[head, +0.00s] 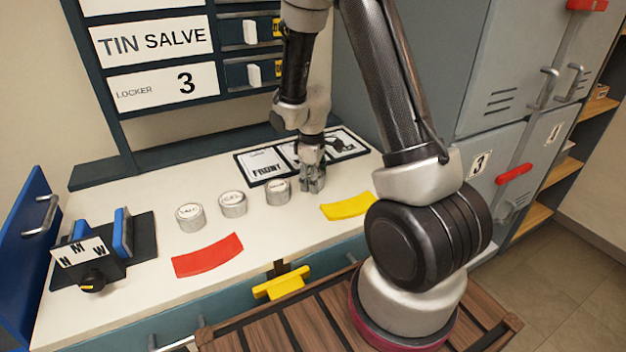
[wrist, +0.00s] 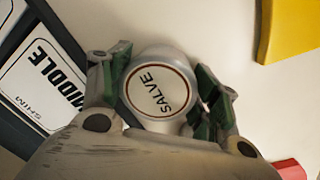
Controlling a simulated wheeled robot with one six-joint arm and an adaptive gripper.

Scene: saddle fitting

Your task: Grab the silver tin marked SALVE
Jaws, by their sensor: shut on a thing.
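The silver tin marked SALVE (wrist: 158,92) sits between the fingers of my gripper (wrist: 162,88) in the wrist view, its round white lid facing the camera. The green-padded fingers close on it from both sides. In the head view my gripper (head: 312,180) points down at the back of the white counter, and its fingers mostly hide the tin. I cannot tell whether the tin still touches the counter. Three other silver tins stand in a row to the left: one (head: 190,217), one marked GEL (head: 233,204) and one (head: 278,192) close beside my gripper.
Label cards (head: 264,166) lie behind my gripper. A yellow strip (head: 347,206) and a red strip (head: 207,256) lie on the counter (head: 130,200). A dial box (head: 84,255) stands at left. A board (head: 155,39) reads TIN SALVE, LOCKER 3. Grey lockers (head: 478,163) stand at right.

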